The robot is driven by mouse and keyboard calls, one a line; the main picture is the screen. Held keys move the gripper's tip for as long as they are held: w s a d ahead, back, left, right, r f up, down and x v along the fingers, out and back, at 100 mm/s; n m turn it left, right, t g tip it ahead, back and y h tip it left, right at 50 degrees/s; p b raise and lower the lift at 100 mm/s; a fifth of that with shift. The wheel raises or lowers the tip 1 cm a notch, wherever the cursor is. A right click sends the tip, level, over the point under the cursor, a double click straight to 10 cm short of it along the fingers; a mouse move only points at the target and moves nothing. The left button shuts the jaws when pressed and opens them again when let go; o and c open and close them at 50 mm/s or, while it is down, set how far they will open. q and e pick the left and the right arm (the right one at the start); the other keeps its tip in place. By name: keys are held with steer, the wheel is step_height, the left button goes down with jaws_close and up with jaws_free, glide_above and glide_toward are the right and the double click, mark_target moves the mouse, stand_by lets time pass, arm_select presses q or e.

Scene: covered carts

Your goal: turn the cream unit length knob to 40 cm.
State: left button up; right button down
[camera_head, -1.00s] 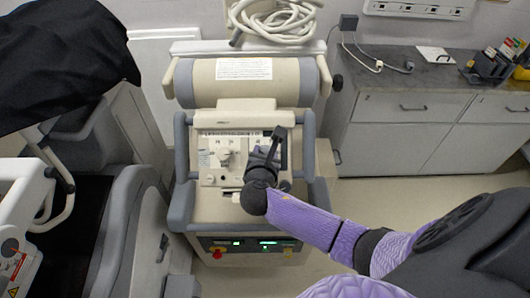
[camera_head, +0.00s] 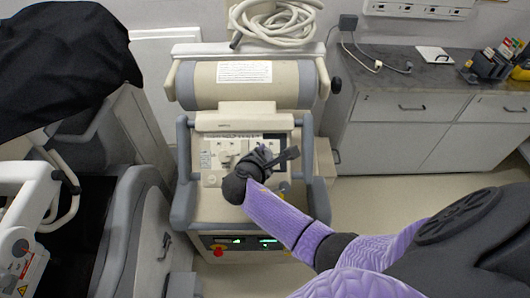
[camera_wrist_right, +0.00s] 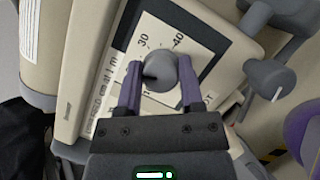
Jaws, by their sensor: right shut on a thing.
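The cream unit (camera_head: 205,208) stands in the middle of the head view, with a control panel on its sloping top. My right gripper (camera_head: 264,158) is over that panel and hides part of it. In the right wrist view, the jaws of my right gripper (camera_wrist_right: 161,78) are on either side of a round grey knob (camera_wrist_right: 160,69) and shut on it. A white dial plate (camera_wrist_right: 200,50) around the knob shows 30 and 40 beyond it. The knob's pointer is not clear to me. My left gripper is not in view.
A second grey knob (camera_wrist_right: 270,80) with a white line sits to the right in the wrist view. A coiled cream hose (camera_head: 275,20) lies above the unit's roller. Grey cabinets (camera_head: 430,125) stand at right, and a black cover (camera_head: 65,65) hangs at upper left.

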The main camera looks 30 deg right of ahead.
steer(key=m+g, duration=0.1)
steer(key=m, duration=0.2)
steer(key=m+g+p, duration=0.1)
steer(key=m, duration=0.2)
steer(key=shift+r, duration=0.1)
steer(key=m+y+p, duration=0.1)
steer(key=m, duration=0.1)
steer(key=m+g+y+p, duration=0.1)
steer(key=m, duration=0.2)
steer(key=shift+g, duration=0.3)
steer(key=m+y+p, duration=0.1)
steer(key=m, duration=0.1)
steer(key=m+p, duration=0.1)
steer(key=m, duration=0.2)
steer(key=shift+g+y, duration=0.3)
steer(key=shift+y, duration=0.1)
steer(key=m+y+p, duration=0.2)
steer(key=m, duration=0.2)
steer(key=shift+m, duration=0.4)
steer(key=shift+c, duration=1.1)
jaws_free()
